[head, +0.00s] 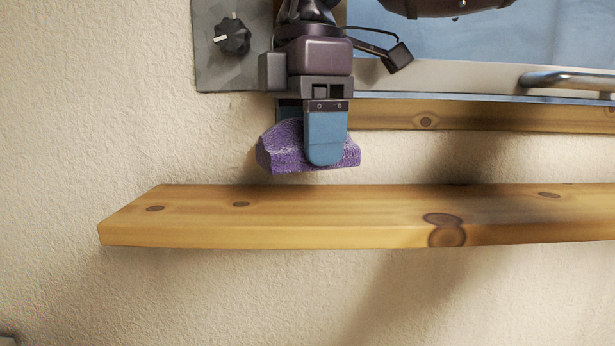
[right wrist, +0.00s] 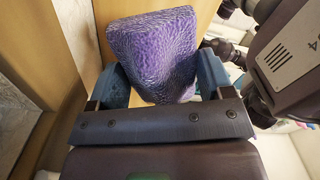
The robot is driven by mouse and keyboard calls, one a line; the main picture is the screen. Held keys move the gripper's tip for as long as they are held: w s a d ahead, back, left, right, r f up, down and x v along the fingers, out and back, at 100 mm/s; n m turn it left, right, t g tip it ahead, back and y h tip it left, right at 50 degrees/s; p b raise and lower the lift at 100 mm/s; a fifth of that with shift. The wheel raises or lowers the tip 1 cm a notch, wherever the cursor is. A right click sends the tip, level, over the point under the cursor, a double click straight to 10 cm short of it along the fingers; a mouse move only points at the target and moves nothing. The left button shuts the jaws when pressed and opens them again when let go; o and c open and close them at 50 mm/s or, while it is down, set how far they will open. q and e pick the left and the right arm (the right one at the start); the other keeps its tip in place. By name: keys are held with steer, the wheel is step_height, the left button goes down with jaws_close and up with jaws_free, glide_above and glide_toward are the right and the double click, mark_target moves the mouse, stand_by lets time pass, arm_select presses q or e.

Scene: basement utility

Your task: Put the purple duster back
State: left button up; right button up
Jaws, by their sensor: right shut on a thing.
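The purple duster (head: 281,148) is a fuzzy block held between the blue fingers of my right gripper (head: 325,150). In the head view it hangs just above the wooden shelf (head: 330,215), toward the shelf's left part. A thin gap seems to separate it from the shelf's back edge. In the right wrist view the duster (right wrist: 155,50) fills the space between the two fingers, one at each side. The finger in front hides part of the duster in the head view. My left gripper is in neither view.
The shelf top is bare. Behind and above it are a wooden strip (head: 480,118) and a light panel with a metal handle (head: 565,78). A grey plate with a black knob (head: 232,36) is at upper left. Textured wall (head: 90,90) surrounds the shelf.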

mark_target(307, 205)
steer(key=shift+w+f, duration=0.1)
steer(key=shift+f, duration=2.25)
steer(key=o, duration=0.8)
step_height(307, 205, up, 12)
steer(key=shift+r, duration=0.1)
